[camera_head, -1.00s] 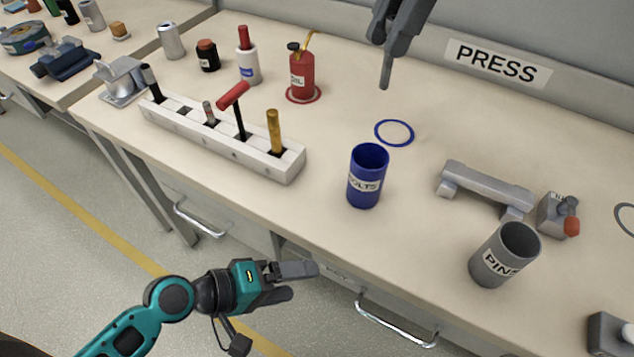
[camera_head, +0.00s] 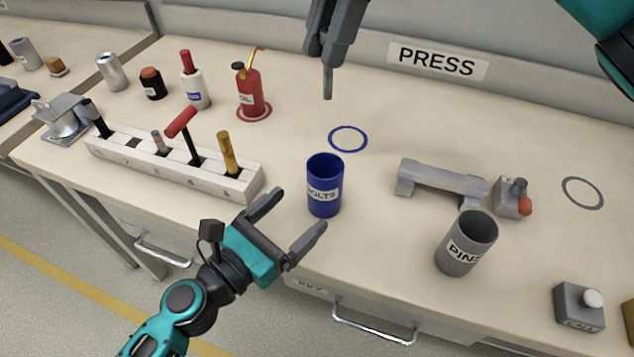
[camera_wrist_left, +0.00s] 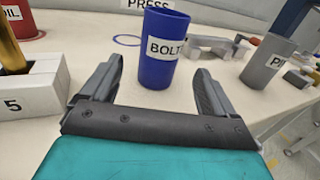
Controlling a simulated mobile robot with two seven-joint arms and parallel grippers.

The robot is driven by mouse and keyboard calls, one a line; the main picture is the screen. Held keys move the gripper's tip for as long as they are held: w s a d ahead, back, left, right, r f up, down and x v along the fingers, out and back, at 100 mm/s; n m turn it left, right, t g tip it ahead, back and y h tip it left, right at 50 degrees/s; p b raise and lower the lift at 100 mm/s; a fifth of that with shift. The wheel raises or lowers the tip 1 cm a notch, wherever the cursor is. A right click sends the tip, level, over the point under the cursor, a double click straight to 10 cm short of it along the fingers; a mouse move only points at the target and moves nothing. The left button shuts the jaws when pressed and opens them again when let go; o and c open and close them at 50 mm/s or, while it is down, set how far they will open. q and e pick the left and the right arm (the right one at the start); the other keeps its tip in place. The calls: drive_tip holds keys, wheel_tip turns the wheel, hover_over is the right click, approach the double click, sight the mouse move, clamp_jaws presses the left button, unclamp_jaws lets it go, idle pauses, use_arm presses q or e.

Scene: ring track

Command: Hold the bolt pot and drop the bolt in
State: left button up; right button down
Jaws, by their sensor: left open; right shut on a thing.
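The blue bolt pot (camera_head: 324,200), labelled BOLTS, stands upright on the bench, in front of a blue ring marking (camera_head: 348,139). My left gripper (camera_head: 300,211) is open and empty at the pot's near left side. In the left wrist view the pot (camera_wrist_left: 160,65) stands ahead of the open fingers, roughly in line with the gap between them. My right gripper (camera_head: 330,58) is at the top of the head view, shut on a thin grey bolt (camera_head: 328,84) that points down. The bolt is above the bench, apart from the pot. The pot's inside bottom is hidden.
A grey PINS pot (camera_head: 467,245) and a grey bar fixture (camera_head: 440,180) stand to the right. A white tool rack (camera_head: 140,164) is at left, close to my left gripper. A red oil can (camera_head: 249,92) stands behind. The bench around the blue ring is clear.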

sight(330, 181)
use_arm(q)
drive_tip(key=x, duration=0.9)
drive_tip(key=shift+w+d, duration=0.25)
drive_tip(key=shift+d, duration=0.05)
drive_tip(key=shift+c, duration=0.4)
drive_tip(key=c, duration=1)
drive_tip(key=shift+o, duration=0.2)
